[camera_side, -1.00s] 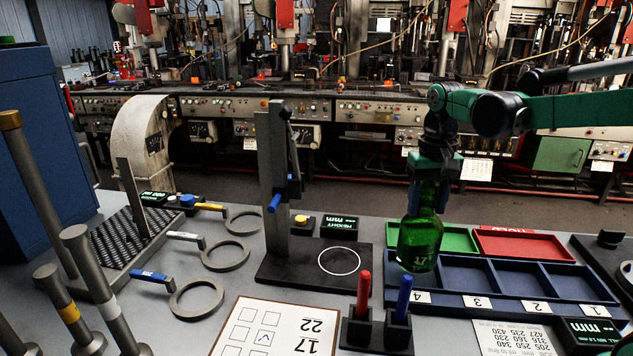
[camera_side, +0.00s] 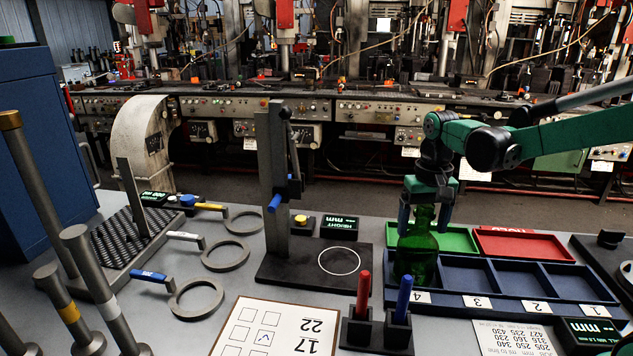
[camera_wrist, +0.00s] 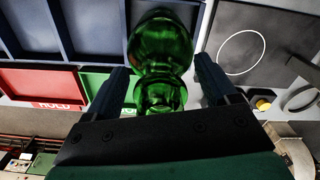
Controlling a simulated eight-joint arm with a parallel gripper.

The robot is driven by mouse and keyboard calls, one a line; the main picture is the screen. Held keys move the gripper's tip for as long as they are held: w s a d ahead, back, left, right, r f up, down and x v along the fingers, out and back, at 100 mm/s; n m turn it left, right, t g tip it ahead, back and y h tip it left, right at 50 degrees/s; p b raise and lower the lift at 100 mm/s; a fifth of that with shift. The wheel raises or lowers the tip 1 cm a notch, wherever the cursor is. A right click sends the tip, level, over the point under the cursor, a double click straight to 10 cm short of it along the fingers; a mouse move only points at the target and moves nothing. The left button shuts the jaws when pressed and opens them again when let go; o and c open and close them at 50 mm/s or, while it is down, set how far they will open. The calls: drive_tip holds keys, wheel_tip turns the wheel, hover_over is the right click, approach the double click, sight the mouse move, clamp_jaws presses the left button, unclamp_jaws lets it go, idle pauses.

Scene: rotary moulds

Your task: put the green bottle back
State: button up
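The green bottle (camera_side: 416,252) stands upright in the compartment marked 4 of the blue tray (camera_side: 540,306), at the tray's left end. My gripper (camera_side: 425,222) is above it and open, with one finger on each side of the bottle's neck. In the wrist view, the bottle (camera_wrist: 160,45) shows between the spread fingers of my gripper (camera_wrist: 161,80), with a gap on both sides. The bottle's base is hidden behind the tray's front wall. The compartments marked 3, 2 and 1 look empty.
A green bin (camera_side: 458,241) and a red bin (camera_side: 522,246) lie behind the tray. A height gauge (camera_side: 276,190) on a black plate with a white circle stands to the left. A pen holder (camera_side: 376,333) with red and blue pens is in front.

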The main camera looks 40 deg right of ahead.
wheel_tip(320, 180, up, 12)
drive_tip(key=shift+r, duration=0.2)
idle(0.5)
drive_tip(key=shift+f, duration=0.1)
wheel_tip(320, 180, down, 12)
drive_tip(key=shift+f, duration=0.1)
idle(0.6)
drive_tip(key=shift+r, duration=0.25)
